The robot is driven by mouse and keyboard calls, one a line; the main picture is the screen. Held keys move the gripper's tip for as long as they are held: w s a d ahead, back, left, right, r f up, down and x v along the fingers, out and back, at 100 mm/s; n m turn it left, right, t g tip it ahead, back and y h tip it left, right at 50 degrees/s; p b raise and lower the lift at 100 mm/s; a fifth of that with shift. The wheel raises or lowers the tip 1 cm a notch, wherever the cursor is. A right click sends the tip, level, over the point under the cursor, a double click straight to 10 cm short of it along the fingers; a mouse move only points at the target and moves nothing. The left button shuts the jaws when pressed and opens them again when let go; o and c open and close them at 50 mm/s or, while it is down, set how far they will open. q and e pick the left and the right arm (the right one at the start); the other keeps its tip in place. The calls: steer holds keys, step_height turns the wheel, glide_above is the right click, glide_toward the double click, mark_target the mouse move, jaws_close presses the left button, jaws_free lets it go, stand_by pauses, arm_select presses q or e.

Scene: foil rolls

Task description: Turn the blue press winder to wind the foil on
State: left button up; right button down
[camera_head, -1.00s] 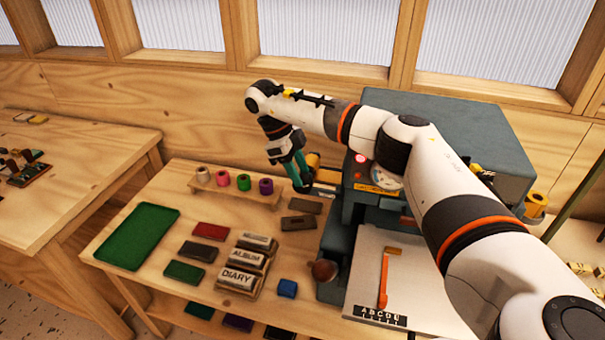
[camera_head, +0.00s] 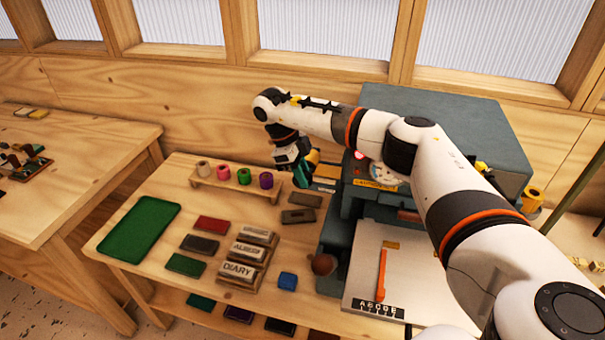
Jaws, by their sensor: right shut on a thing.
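The blue-grey press (camera_head: 440,115) stands at the back right of the bench. My right arm crosses in front of it. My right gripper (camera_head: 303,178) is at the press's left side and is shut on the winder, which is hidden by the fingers. A gold foil roll (camera_head: 314,156) shows partly just behind the gripper. My left gripper is not in view.
Several coloured foil rolls stand on a wooden rack (camera_head: 232,187) left of the gripper. A green tray (camera_head: 138,232), type blocks and a blue block (camera_head: 288,281) lie on the bench (camera_head: 130,268). A round dark knob (camera_head: 323,264) sticks out at the press's front.

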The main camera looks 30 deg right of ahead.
steer(key=t+y+b, duration=0.2)
steer(key=b, duration=0.1)
steer(key=f+t+y+b, duration=0.1)
steer(key=b, duration=0.1)
steer(key=shift+s+d+t, duration=0.3)
steer(key=shift+r+t+b, duration=0.25)
steer(key=shift+t+b, duration=0.05)
steer(key=shift+b, duration=0.1)
steer(key=shift+r+y, duration=0.15)
steer(key=shift+y, duration=0.15)
steer(key=c, duration=1.2)
jaws_free()
steer(key=shift+c, duration=0.2)
step_height(320, 180, up, 12)
steer(key=s+b, duration=0.1)
steer(key=b, duration=0.1)
steer(key=shift+d+b, duration=0.3)
steer(key=shift+d, duration=0.1)
